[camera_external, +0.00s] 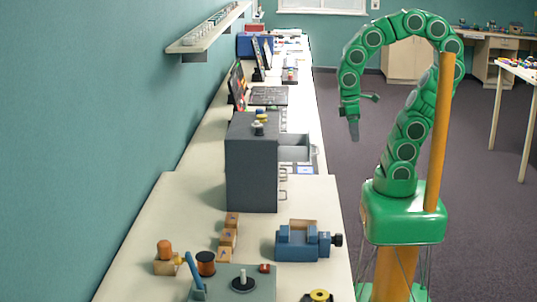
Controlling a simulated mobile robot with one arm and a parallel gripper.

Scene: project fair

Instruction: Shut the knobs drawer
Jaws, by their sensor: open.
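A dark grey drawer cabinet (251,170) stands on the long bench. Its upper drawer (296,153) is pulled out to the right, toward my arm's side, with a handle at its front. Lower handles (283,183) show close to the cabinet's front face. No label is readable, so I cannot tell which drawer is the knobs drawer. The drawer's contents are not clear. My gripper (353,130) hangs pointing down over the floor side, right of the open drawer and apart from it. It is open and holds nothing visible.
Small round parts (259,124) sit on the cabinet top. A blue vise (303,241), wooden blocks (228,237) and a grey-green board (240,283) lie on the near bench. Floor (350,90) beyond the bench is clear.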

